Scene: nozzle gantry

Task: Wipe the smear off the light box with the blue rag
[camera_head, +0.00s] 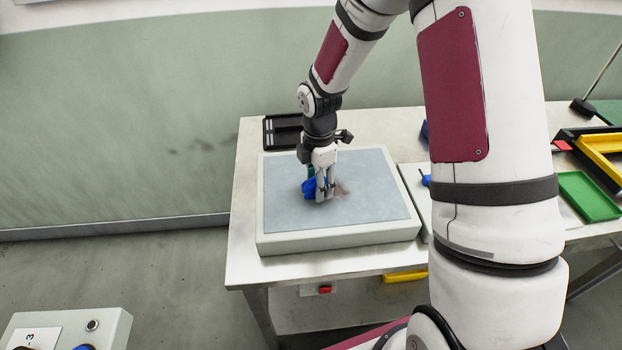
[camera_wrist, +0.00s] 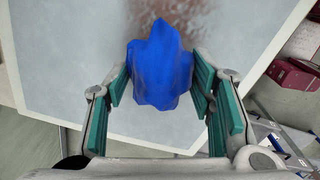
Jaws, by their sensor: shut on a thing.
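The light box (camera_head: 385,207) is a wide pale case with a grey-blue top, lying on the table. The blue rag (camera_head: 309,188) is bunched up in my gripper (camera_head: 325,192), over the middle of the light box's top. In the wrist view the blue rag (camera_wrist: 160,65) sits between the teal finger pads of my gripper (camera_wrist: 161,88). A reddish-brown smear (camera_head: 342,189) shows just right of the gripper on the top. In the wrist view the smear (camera_wrist: 185,17) lies beyond the rag, which hides part of it. I cannot tell whether the rag touches the surface.
A black tray (camera_head: 281,131) lies behind the light box. A green tray (camera_head: 588,197) and a yellow-edged bin (camera_head: 600,155) are at the right of the table. My arm hides part of the table's middle. A control box (camera_head: 100,322) stands at the lower left.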

